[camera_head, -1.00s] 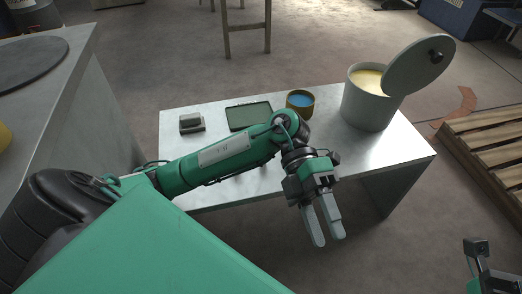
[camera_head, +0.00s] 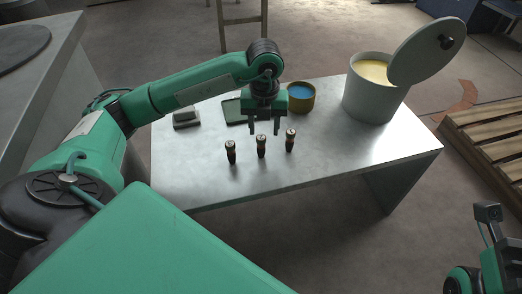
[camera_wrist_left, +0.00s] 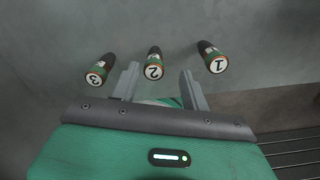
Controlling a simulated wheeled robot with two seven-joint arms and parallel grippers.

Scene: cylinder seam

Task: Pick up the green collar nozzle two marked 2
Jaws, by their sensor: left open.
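Three small dark upright nozzles stand in a row on the metal table (camera_head: 340,155). The middle one is nozzle two (camera_head: 261,146), whose white top marked 2 faces the left wrist view (camera_wrist_left: 154,70), with some green at its collar. Nozzle three (camera_wrist_left: 96,73) is to its left there and nozzle one (camera_wrist_left: 214,60) to its right. My left gripper (camera_head: 264,130) is open and empty, pointing down by the row, its fingers apart in the left wrist view (camera_wrist_left: 160,88). Nozzle two appears between the finger directions, beyond the tips and not held.
A grey block (camera_head: 186,117), a dark green tray (camera_head: 233,112) and a cup with blue contents (camera_head: 301,98) sit toward the table's back. A large pot (camera_head: 370,99) with a tilted lid stands back right. The table's front right is clear. A wooden pallet (camera_head: 490,135) lies right.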

